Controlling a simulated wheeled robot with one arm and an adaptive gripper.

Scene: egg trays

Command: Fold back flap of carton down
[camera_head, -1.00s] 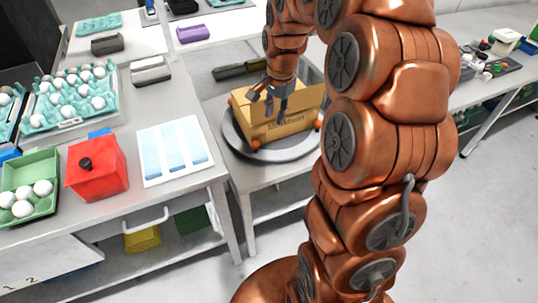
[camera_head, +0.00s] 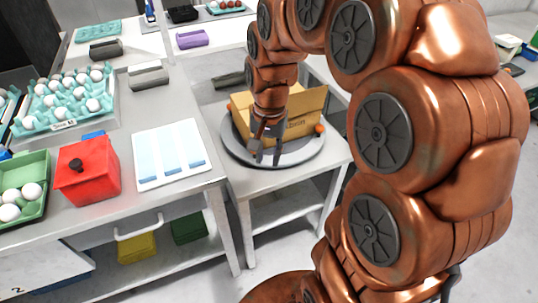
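The tan cardboard carton (camera_head: 300,128) stands on a round grey turntable (camera_head: 240,154). A flap (camera_head: 309,102) stands up at its right rear side. Another tan panel shows at its left side. My gripper (camera_head: 267,160) hangs pointing down at the near side of the carton, in front of its front wall. Its two dark fingers are apart, with nothing visible between them. My wrist and forearm hide the middle of the carton, its opening and much of the back flap. I cannot tell whether the gripper touches the carton.
Orange balls (camera_head: 319,128) sit at the carton's corners. On the left bench are a red box (camera_head: 87,172), a white sheet with blue strips (camera_head: 171,153), a green egg carton (camera_head: 30,168) and an egg tray (camera_head: 62,126). The near turntable rim is clear.

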